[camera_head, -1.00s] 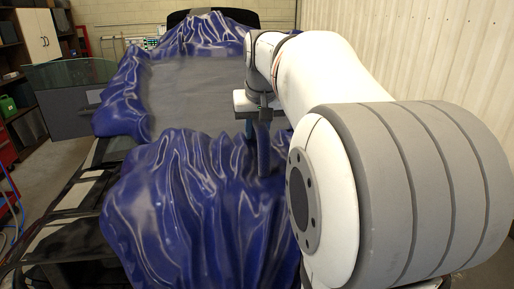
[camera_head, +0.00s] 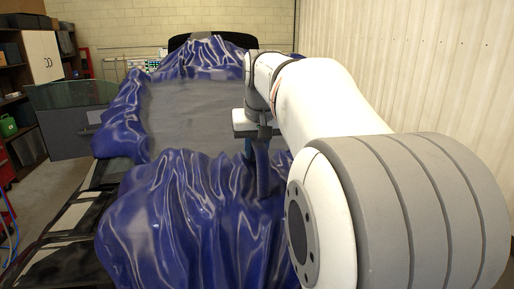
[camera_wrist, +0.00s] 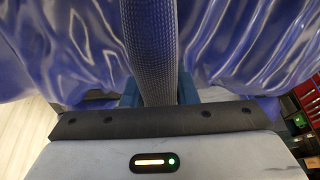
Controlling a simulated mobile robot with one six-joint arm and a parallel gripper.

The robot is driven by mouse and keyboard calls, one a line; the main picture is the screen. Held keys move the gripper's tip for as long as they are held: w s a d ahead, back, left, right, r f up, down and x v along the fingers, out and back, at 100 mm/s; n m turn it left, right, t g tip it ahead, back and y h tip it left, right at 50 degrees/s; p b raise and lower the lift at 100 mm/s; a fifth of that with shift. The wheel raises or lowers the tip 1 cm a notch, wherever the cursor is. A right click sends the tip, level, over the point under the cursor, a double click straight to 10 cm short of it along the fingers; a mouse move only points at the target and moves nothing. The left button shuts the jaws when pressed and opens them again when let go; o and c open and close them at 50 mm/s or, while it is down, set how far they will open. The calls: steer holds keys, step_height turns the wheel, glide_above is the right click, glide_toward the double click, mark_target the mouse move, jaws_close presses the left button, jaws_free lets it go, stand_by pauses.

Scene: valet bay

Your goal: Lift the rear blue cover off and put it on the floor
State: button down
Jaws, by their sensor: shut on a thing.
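The rear blue cover (camera_head: 185,215) is a crumpled, glossy dark-blue sheet in the near part of the head view. My gripper (camera_head: 257,165) reaches down at its far right edge and is shut on the cover's fabric. In the wrist view, the blue cover (camera_wrist: 65,50) hangs in folds on both sides of a grey textured finger of my gripper (camera_wrist: 152,60). The pinched fabric between the fingertips is hidden. A second blue cover (camera_head: 125,115) lies farther off around a flat grey surface (camera_head: 195,115).
A pale corrugated wall (camera_head: 420,60) runs along the right. Bare floor (camera_head: 45,185) shows at the left.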

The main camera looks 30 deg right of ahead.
step_height(320, 180, up, 10)
steer(key=p, duration=0.8)
steer(key=shift+r, duration=0.2)
steer(key=shift+f, duration=0.1)
